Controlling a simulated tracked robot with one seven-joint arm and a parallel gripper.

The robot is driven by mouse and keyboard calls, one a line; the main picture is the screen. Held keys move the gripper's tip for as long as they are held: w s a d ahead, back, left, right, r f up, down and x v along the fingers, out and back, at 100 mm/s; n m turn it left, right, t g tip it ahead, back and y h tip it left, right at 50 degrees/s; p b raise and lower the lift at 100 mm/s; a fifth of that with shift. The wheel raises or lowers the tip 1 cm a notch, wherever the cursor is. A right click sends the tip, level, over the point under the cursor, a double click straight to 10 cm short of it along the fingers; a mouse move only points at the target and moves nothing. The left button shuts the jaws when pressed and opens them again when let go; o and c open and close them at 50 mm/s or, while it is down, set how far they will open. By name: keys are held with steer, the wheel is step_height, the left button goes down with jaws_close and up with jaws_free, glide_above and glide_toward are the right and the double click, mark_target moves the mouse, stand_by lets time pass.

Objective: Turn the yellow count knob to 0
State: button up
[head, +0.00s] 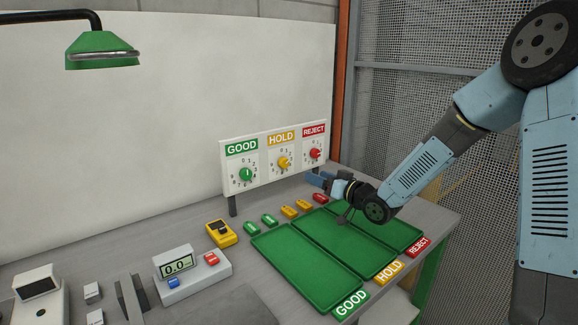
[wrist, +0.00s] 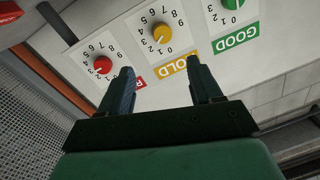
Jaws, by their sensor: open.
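The yellow count knob (head: 284,163) sits on the HOLD dial in the middle of a white upright panel. It also shows in the wrist view (wrist: 161,33), where the panel is upside down. I cannot read its pointer's number for sure. My gripper (head: 314,179) is in front of the panel, below and to the right of the yellow knob in the head view. In the wrist view my gripper (wrist: 162,82) has its two fingers spread with nothing between them, and the yellow knob lies beyond the gap. The fingers partly cover the HOLD and REJECT labels.
The green knob (head: 246,174) and the red knob (head: 315,153) flank the yellow one on the same panel. Small coloured boards (head: 289,211) lie in a row below. Green trays (head: 304,268) cover the right bench, and a scale (head: 190,272) stands at the left.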

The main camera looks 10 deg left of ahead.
mark_target(286, 164)
steer(key=x, duration=1.3)
steer(key=shift+a, duration=0.3)
steer(key=c, duration=1)
